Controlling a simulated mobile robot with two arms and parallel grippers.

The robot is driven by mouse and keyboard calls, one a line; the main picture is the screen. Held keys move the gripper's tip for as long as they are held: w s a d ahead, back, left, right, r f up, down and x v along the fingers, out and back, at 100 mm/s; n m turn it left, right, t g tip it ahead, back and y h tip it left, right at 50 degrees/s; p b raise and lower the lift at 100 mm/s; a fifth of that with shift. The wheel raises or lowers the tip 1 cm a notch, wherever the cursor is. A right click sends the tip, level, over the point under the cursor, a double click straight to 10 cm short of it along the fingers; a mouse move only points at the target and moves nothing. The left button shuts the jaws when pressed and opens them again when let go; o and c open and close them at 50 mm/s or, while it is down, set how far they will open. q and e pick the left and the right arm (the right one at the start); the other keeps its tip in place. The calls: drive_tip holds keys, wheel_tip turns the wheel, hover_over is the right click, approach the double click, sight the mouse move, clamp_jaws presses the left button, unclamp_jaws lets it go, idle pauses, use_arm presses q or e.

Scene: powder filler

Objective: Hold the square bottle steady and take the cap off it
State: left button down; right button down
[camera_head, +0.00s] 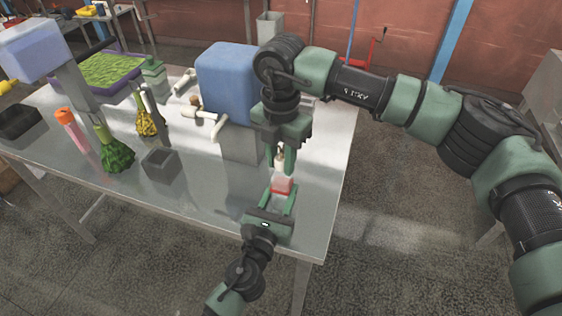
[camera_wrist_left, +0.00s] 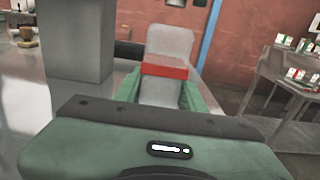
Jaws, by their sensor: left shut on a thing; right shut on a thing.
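The square bottle (camera_head: 283,186) is pale with a red band and stands upright near the table's right edge. My left gripper (camera_head: 281,200) is shut on its lower part, coming from the front. In the left wrist view the bottle (camera_wrist_left: 168,47) looks translucent grey, between green fingers (camera_wrist_left: 163,92). My right gripper (camera_head: 281,160) points down directly above the bottle, its fingers shut on a small light cap (camera_head: 280,160). The fingers partly hide the cap. I cannot tell whether cap and bottle touch in the head view; the left wrist view shows no cap on the bottle's top.
A large blue-topped machine (camera_head: 228,82) on a grey base stands just behind and left of the bottle. The metal table (camera_head: 215,192) is clear in front.

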sight(281, 159)
drive_tip(key=shift+r, duration=0.3)
drive_tip(key=shift+r, duration=2.05)
use_arm(q)
drive_tip(key=c, duration=0.8)
unclamp_jaws()
drive_tip(key=shift+o, duration=0.2)
drive_tip(key=shift+s, duration=0.1)
